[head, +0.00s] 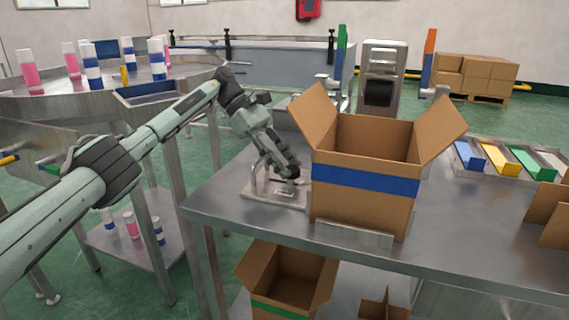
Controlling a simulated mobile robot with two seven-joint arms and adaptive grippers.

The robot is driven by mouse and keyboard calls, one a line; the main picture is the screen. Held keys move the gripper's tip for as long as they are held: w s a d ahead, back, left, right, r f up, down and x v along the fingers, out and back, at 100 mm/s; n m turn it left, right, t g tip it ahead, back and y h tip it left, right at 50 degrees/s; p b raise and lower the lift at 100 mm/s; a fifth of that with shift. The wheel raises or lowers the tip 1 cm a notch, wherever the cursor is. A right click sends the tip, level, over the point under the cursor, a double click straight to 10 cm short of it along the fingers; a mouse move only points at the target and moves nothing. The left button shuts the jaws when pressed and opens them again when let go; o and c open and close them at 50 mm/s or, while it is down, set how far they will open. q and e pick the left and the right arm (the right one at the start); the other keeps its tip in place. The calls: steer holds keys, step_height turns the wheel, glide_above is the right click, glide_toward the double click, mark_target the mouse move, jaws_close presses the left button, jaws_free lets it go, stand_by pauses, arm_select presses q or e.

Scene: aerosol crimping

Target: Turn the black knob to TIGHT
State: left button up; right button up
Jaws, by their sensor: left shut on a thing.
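My left arm reaches in from the left over the steel table. My left gripper (289,172) points down and is shut at a small metal fixture (262,190) near the table's left end. It is shut on what appears to be the black knob, at the fixture's right side by the cardboard box. The gripper mostly covers the knob, and its setting and any TIGHT marking cannot be read. My right gripper is not in view.
An open cardboard box (366,210) with a blue band stands just right of the gripper, its flaps spread. Colored bins (497,162) lie farther right. A round table (50,105) with several cans is at the left. An open box (290,290) sits below.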

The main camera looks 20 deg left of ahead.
arm_select(q)
steer(key=shift+w+m+g, duration=0.1)
steer(key=shift+m+g, duration=0.5)
steer(key=shift+m, duration=0.2)
steer(key=o, duration=1.2)
steer(key=shift+c, duration=0.2)
step_height(320, 180, up, 10)
